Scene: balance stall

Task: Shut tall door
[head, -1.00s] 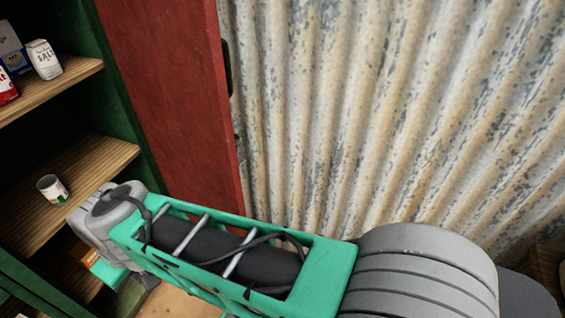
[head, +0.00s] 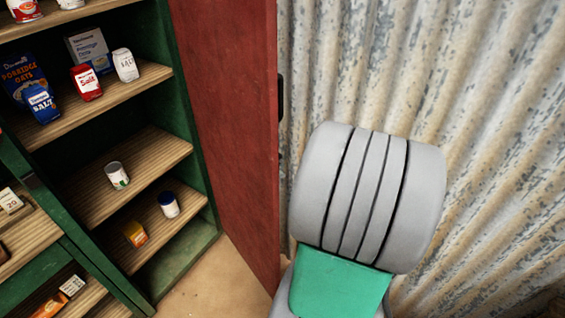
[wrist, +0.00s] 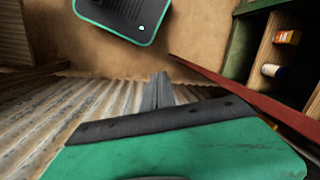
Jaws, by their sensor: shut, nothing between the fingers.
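The tall door (head: 230,120) is a red panel standing open at the right side of the green cabinet (head: 185,232). A black handle (head: 281,97) shows at its outer edge. In the wrist view the door (wrist: 245,97) is a thin red strip running down to the right. My gripper (wrist: 160,80) is shut and empty. It points down into the gap between the door and the corrugated wall, to the left of the door in the wrist view, seemingly apart from it. In the head view my arm hides the gripper and covers the space right of the door.
A corrugated metal wall (head: 490,130) stands close on the right. Wooden shelves (head: 130,180) in the cabinet hold salt packs, a porridge oats box (head: 25,78), a white can (head: 117,175) and a blue-lidded jar (head: 168,205). Bare brown floor (head: 215,285) lies below the door.

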